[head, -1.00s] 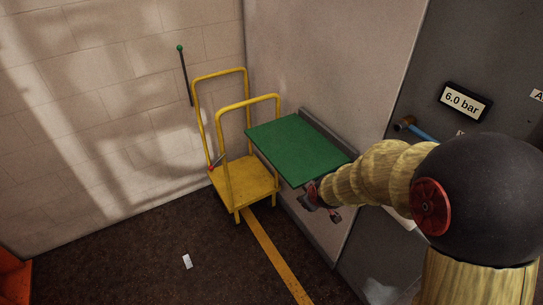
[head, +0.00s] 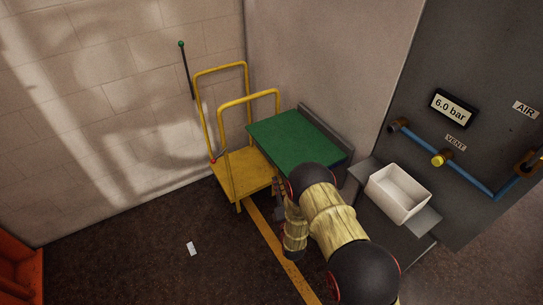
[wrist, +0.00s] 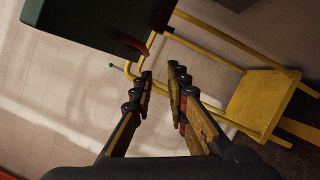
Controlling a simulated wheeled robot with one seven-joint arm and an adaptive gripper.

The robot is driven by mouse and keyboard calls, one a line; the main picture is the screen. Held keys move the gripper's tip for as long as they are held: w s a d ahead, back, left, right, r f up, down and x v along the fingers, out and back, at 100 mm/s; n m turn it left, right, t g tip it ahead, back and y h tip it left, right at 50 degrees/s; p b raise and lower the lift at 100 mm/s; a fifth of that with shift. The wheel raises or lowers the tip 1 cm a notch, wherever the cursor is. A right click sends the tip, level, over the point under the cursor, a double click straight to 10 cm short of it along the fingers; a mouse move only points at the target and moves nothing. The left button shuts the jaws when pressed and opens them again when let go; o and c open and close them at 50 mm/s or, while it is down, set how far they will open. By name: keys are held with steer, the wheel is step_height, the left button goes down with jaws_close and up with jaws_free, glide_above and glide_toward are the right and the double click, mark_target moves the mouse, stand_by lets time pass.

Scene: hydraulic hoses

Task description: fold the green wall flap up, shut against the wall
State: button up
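The green wall flap (head: 295,142) stands out from the wall, roughly level, with its grey mounting strip (head: 326,128) along the wall side. In the wrist view its dark underside (wrist: 95,22) fills the upper left, beyond the fingertips. My gripper (wrist: 162,77) is open and empty, its two fingers apart, below the flap. I see no contact between fingers and flap.
A yellow trolley (head: 242,178) stands beside the flap's left edge; it also shows in the wrist view (wrist: 262,100). A white bin (head: 398,190) sits on a grey shelf at right, below blue pipes (head: 470,177). The floor left of the yellow line (head: 272,240) is mostly clear.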

mark_target(271, 157)
steer(key=shift+n+t, duration=0.4)
steer(key=shift+n, duration=0.2)
steer(key=x, duration=0.4)
steer(key=r+b+x, duration=0.1)
steer(key=x, duration=0.3)
steer(key=r+x, duration=0.1)
steer(key=x, duration=0.3)
steer(key=shift+s+b, duration=0.1)
steer(key=shift+b, duration=0.2)
steer(key=shift+c, duration=0.8)
jaws_close()
